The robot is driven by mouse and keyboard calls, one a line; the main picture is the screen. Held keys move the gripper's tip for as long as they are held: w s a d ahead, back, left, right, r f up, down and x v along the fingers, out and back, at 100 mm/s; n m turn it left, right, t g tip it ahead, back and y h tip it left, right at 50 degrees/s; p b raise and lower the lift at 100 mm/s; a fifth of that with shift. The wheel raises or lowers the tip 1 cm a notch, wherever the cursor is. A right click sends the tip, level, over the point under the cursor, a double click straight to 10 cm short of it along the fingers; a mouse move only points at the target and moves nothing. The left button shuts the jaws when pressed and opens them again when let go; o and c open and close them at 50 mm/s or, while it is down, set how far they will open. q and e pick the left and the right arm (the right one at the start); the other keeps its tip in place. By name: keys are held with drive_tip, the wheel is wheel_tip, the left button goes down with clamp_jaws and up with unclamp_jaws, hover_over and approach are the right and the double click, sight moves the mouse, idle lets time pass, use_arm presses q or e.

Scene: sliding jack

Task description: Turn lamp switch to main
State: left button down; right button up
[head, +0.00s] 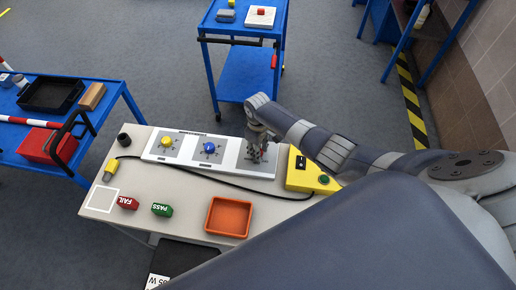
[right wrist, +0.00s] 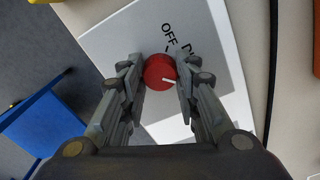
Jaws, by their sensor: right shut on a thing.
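A long white panel (head: 228,173) lies on the table with a yellow knob (head: 167,142), a blue knob (head: 209,148) and a third control at its right end. In the right wrist view that control is a round red knob (right wrist: 158,71) with a white pointer line. The line points toward the right finger in that view. Printed text beside the knob reads "OFF", and a second word is partly hidden by a finger. My right gripper (right wrist: 160,78) is shut on the red knob, one finger on each side. In the head view the gripper (head: 260,148) mostly covers it. My left gripper is not in view.
A yellow box (head: 303,177) with a green button stands right of the panel, with a black cable running across the table. An orange tray (head: 229,217), red FAIL block (head: 128,203) and green PASS block (head: 162,210) lie in front. Blue carts stand left and behind.

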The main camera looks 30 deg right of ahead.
drive_tip(key=o, duration=1.1)
drive_tip(key=shift+r, duration=0.1)
wheel_tip(320, 180, up, 12)
drive_tip(key=shift+f, duration=0.1)
